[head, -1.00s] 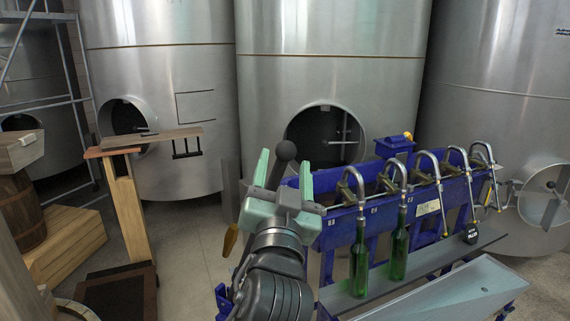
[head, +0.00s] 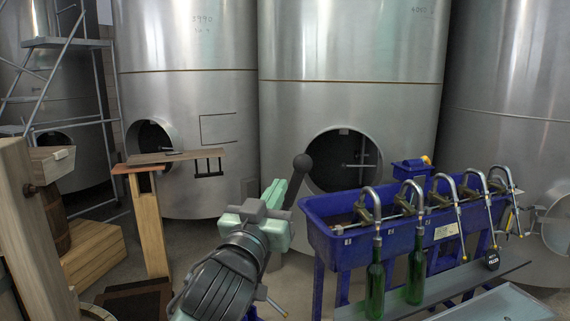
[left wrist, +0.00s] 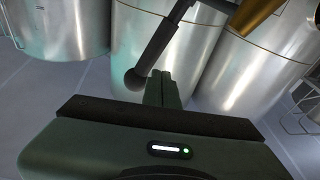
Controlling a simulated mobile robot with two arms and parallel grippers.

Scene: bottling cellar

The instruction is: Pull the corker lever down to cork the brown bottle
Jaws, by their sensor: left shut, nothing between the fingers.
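The corker lever shows as a dark rod with a round black knob (head: 302,163) just right of my left gripper (head: 274,188) in the head view. The pale green fingers are shut with nothing between them. In the left wrist view the knob (left wrist: 135,79) is just left of the closed fingertips (left wrist: 163,76), and the rod runs up to the right toward a brass-coloured part (left wrist: 258,12). I cannot tell whether a finger touches the lever. My arm and hand hide much of the corker in the head view. I cannot make out the brown bottle. My right gripper is out of view.
A blue filler (head: 332,250) with several curved spouts stands to the right, with two green bottles (head: 375,288) under its spouts. A wooden stand (head: 150,225) and crate (head: 92,255) are at the left. Large steel tanks (head: 350,100) line the back.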

